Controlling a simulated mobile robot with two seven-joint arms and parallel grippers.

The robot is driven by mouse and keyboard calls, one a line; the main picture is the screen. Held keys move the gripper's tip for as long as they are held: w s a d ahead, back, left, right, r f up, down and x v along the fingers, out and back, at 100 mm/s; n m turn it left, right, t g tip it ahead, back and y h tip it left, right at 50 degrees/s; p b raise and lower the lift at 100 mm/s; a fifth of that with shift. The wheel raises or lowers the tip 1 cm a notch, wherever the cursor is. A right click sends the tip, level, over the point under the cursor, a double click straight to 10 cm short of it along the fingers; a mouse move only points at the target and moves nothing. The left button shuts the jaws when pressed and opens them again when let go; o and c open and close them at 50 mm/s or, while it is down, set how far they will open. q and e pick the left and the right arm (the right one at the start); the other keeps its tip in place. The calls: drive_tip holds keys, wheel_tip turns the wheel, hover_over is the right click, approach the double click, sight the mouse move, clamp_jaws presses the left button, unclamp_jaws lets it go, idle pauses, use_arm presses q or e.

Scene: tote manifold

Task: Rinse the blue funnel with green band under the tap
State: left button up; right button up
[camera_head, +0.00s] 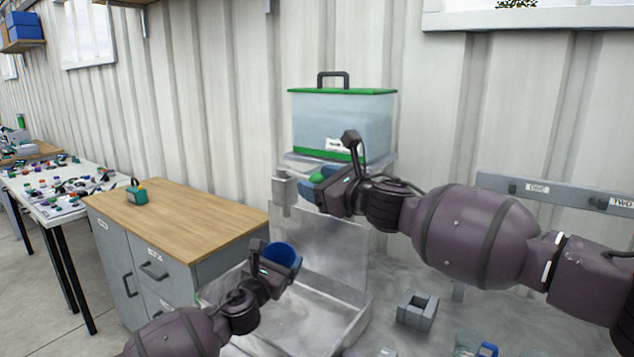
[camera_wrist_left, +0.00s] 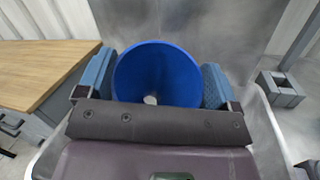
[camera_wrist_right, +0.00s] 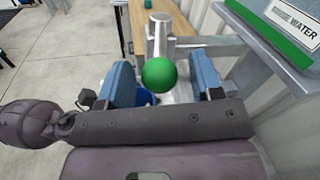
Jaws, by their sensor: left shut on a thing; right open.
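My left gripper (camera_head: 278,262) is shut on the blue funnel (camera_head: 284,254) and holds it over the metal sink, below the tap. In the left wrist view the funnel (camera_wrist_left: 157,72) sits between the finger pads with its wide mouth facing the camera; no green band is visible. The grey metal tap (camera_head: 284,188) stands out below the water tank, with a green ball knob (camera_head: 318,177). My right gripper (camera_head: 322,185) is open. In the right wrist view the green knob (camera_wrist_right: 159,75) lies between its fingers, with gaps either side. A bit of blue funnel shows below it (camera_wrist_right: 145,97).
The clear water tank (camera_head: 343,122) with green lid stands behind the tap. The metal sink (camera_head: 340,300) lies below. A grey block holder (camera_head: 416,310) sits right of the sink.

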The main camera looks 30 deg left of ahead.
drive_tip(key=shift+w+a, duration=0.1)
drive_tip(key=shift+a, duration=0.2)
clamp_jaws()
drive_tip(key=shift+s+a+m+t+h, duration=0.15)
drive_tip(key=shift+s+m+t+h, duration=0.25)
drive_tip(key=shift+t, duration=0.3)
unclamp_jaws()
idle(0.4)
drive_tip(key=v, duration=1.2)
